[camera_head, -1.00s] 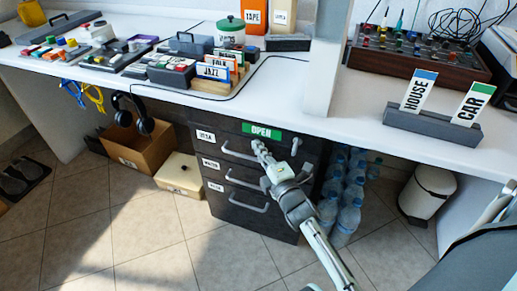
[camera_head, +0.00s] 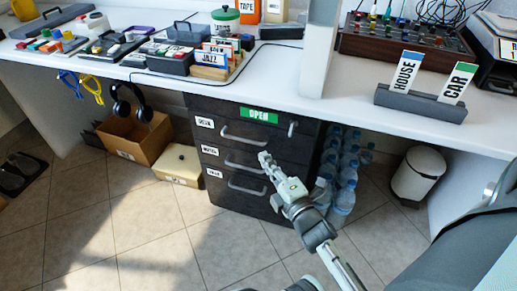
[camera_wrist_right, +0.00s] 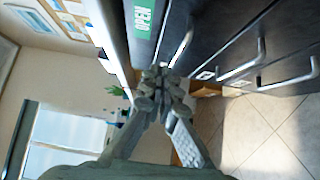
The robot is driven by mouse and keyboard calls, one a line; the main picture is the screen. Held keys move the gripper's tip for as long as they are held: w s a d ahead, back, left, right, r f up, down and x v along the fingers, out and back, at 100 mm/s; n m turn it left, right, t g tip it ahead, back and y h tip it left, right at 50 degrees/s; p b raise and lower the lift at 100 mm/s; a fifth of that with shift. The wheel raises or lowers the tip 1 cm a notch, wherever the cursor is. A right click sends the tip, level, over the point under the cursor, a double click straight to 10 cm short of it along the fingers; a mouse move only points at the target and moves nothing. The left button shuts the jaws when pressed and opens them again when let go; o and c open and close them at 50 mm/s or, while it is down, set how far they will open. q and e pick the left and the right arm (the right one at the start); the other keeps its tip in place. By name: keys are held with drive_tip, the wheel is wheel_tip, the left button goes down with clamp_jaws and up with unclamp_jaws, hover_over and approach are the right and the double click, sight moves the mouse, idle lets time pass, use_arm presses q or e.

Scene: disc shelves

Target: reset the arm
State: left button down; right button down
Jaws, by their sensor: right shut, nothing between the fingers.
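My right gripper (camera_head: 265,158) is shut and empty. In the head view it is in front of the dark drawer cabinet (camera_head: 262,203), over its middle drawer. I cannot tell from that view whether it touches the drawer. In the right wrist view the shut fingers (camera_wrist_right: 160,82) show in the middle, with the cabinet's drawer fronts (camera_wrist_right: 215,45) and handles to the right. The drawers look shut. A green OPEN label (camera_head: 259,115) is on the top of the cabinet. My left gripper is not in view.
A white counter (camera_head: 300,103) runs above the cabinet, with disc racks, a mixer (camera_head: 405,45) and a HOUSE/CAR card holder (camera_head: 420,102) on it. Water bottles (camera_head: 343,180) and a white bin (camera_head: 417,175) stand right of the cabinet. Tiled floor (camera_head: 150,240) is free in front.

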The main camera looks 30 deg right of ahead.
drive_tip(key=s+d+f+m+g+h, duration=0.1)
drive_tip(key=s+f+m+g, duration=0.2)
drive_tip(key=f+m+g, duration=0.15)
drive_tip(key=s+d+f+m+g, duration=0.1)
drive_tip(key=s+f+m+g, duration=0.2)
drive_tip(key=f+m, duration=0.25)
drive_tip(key=s+a+f+m+g, duration=0.3)
drive_tip(key=s+f+m+g, duration=0.2)
drive_tip(key=s, duration=0.6)
wheel_tip(320, 180, down, 2)
drive_tip(key=shift+s+a+f+m+g+y, duration=0.1)
drive_tip(key=shift+s+a+m+g+y, duration=0.25)
drive_tip(key=shift+g, duration=0.9)
drive_tip(key=shift+s+d, duration=0.15)
drive_tip(key=shift+d, duration=0.05)
